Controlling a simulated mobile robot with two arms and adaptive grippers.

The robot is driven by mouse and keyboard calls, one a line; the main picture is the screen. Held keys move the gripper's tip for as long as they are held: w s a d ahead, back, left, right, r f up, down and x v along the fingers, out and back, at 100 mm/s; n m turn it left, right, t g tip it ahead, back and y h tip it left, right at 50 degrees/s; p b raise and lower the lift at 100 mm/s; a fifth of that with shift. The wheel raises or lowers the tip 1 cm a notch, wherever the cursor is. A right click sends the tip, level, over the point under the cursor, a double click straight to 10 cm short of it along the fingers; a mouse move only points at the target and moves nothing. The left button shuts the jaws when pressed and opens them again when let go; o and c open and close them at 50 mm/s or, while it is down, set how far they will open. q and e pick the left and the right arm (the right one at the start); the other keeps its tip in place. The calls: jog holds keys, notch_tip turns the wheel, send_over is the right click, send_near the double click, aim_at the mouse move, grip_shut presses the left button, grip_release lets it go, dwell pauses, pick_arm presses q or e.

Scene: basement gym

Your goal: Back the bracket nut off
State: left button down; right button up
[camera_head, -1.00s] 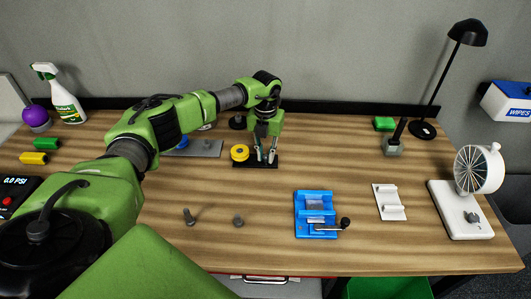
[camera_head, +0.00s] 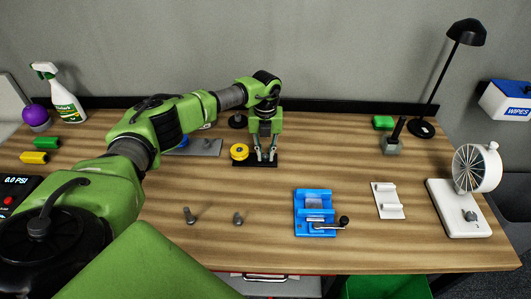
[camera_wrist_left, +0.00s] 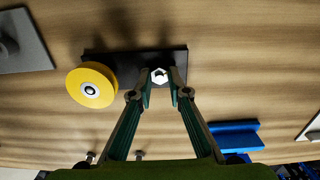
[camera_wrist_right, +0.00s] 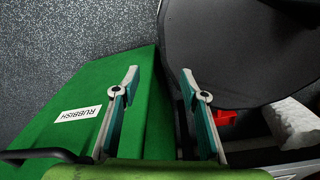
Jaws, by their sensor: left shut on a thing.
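The bracket nut (camera_wrist_left: 159,75) is a pale hex piece on the black bracket plate (camera_wrist_left: 125,62) in the left wrist view. My left gripper (camera_wrist_left: 161,76) points down with its fingertips on either side of the nut, shut on it. In the head view my left gripper (camera_head: 266,157) stands over the right part of the black plate (camera_head: 257,165), and its fingers hide the nut. A yellow wheel (camera_head: 240,152) sits at the plate's left end. My right gripper (camera_wrist_right: 163,83) is open and empty; it shows only in the right wrist view, above a green rubbish bin (camera_wrist_right: 75,140).
A grey plate (camera_head: 205,148) lies left of the bracket. Two bolt-like pieces (camera_head: 189,215) (camera_head: 238,218), a blue fixture with a crank (camera_head: 314,202), a white holder (camera_head: 388,200) and a white fan-like device (camera_head: 460,212) stand on the wooden bench.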

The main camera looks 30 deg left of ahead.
aim_at(265, 156)
pick_arm(q)
jog(key=c, duration=1.9)
grip_release()
notch_tip(265, 156, up, 12)
jog(key=shift+r, duration=0.1)
